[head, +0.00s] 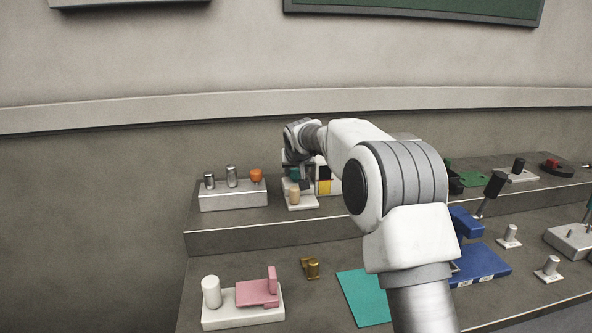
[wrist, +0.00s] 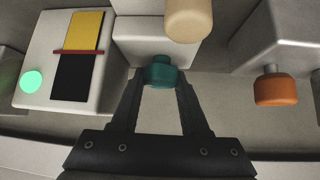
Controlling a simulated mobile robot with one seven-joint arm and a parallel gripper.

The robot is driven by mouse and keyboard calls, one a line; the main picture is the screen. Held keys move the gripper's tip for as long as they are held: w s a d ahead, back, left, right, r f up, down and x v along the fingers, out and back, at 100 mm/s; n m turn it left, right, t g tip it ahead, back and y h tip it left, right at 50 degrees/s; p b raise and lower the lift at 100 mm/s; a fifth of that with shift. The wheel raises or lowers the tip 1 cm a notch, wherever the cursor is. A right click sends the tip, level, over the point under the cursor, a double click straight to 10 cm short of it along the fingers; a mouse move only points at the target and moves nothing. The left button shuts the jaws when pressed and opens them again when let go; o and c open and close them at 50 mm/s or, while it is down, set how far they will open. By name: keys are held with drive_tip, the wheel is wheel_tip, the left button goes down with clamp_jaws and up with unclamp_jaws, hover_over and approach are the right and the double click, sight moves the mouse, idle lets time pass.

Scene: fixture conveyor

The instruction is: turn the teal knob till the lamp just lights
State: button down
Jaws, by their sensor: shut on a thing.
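The teal knob (wrist: 160,71) sits on the front of a white block (wrist: 143,42). My gripper (wrist: 160,78) is shut on the knob, one finger at each side of it. In the head view my gripper (head: 297,165) reaches the shelf and mostly hides the knob. The round lamp (wrist: 31,81) is bright mint green and looks lit. It is on a white box (wrist: 100,97) beside the knob, with a gauge (wrist: 77,55) of yellow and black. A red bar lies across the gauge where the two colours meet.
A tan knob (wrist: 188,20) stands close to the teal knob. An orange knob (wrist: 275,88) is on a neighbouring white block (head: 233,197). A pink fixture (head: 258,292), a brass piece (head: 311,268) and a teal mat (head: 360,297) are on the lower level.

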drive_tip(key=c, duration=0.7)
unclamp_jaws()
drive_tip(key=p+v, duration=0.1)
drive_tip(key=v, duration=1.6)
drive_tip(key=shift+s+r, duration=0.15)
